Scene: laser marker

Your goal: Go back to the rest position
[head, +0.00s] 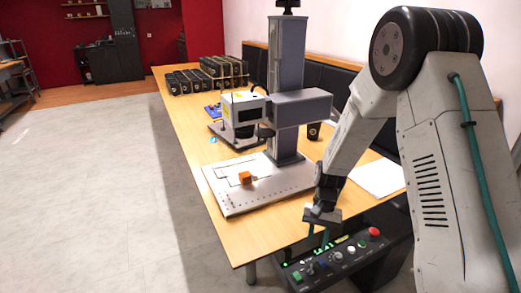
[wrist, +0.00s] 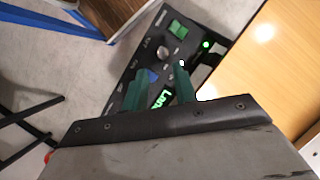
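My gripper (head: 318,244) is over the left part of a black control panel (head: 318,279), pointing down, with nothing seen in it. In the wrist view its two green fingers (wrist: 162,84) stand apart in front of the panel (wrist: 128,62). Between and behind them a small blue part and lit green lettering show; whether a finger touches the panel is unclear. The laser marker (head: 287,85) stands on the wooden table (head: 190,115), with an orange cube (head: 245,178) on its base plate (head: 283,190).
The panel carries a red button (head: 374,232), a white button (head: 351,250) and a green button (head: 297,276). A dark cup (head: 313,131), white paper (head: 377,178) and several black boxes (head: 185,81) are on the table. Grey floor (head: 80,190) to the left is clear.

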